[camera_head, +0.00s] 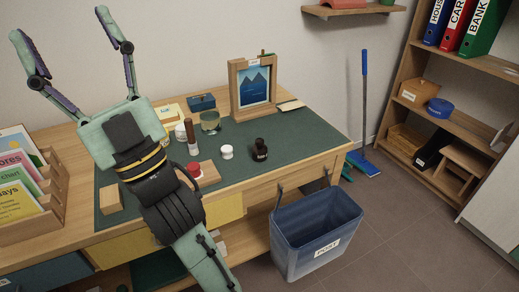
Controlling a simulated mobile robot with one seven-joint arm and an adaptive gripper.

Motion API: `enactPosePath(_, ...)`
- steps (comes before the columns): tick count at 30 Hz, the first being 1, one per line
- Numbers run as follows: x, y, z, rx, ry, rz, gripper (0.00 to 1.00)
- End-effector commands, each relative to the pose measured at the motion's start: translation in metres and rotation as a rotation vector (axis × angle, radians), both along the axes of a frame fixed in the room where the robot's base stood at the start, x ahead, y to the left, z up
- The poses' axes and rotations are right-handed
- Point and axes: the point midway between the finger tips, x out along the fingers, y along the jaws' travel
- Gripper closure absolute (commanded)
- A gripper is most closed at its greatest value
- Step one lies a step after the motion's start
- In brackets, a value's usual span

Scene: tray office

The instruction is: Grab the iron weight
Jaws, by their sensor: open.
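A small black object (260,149) with a narrower top and a pale mark on its front stands upright on the green desk mat (300,145), right of the middle. It looks like the iron weight, but it is too small to be sure that it is not a bottle. My gripper (59,24) is at the upper left, with its two fingers spread wide and pointing up in the picture. It is open and empty, well to the left of the black object and apart from it. My arm hides part of the desk's left side.
A white jar (226,152), a handled stamp (191,137) and a red-topped pot (194,170) stand left of the black object. A framed picture (254,84) stands behind it. A blue bin (316,232) hangs at the front edge. The mat's right end is clear.

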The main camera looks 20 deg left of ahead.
Motion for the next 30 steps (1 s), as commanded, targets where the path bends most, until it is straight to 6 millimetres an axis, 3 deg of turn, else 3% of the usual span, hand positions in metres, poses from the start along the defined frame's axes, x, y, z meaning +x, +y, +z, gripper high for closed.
enactPosePath(1,0.046,0.005,-0.026,-0.081,0.088,-0.077,0.39)
enactPosePath(3,0.108,0.003,-0.073,-0.205,0.219,-0.186,0.39)
enactPosePath(5,0.157,-0.007,-0.12,-0.312,0.336,-0.272,0.39)
enactPosePath(6,0.185,-0.018,-0.154,-0.379,0.413,-0.325,0.39)
enactPosePath(10,0.245,-0.063,-0.256,-0.566,0.639,-0.451,0.39)
enactPosePath(12,0.26,-0.087,-0.3,-0.64,0.735,-0.494,0.39)
enactPosePath(15,0.269,-0.113,-0.344,-0.711,0.83,-0.528,0.39)
enactPosePath(19,0.275,-0.125,-0.367,-0.75,0.882,-0.543,0.39)
enactPosePath(30,0.317,-0.099,-0.368,-0.752,0.884,-0.544,0.39)
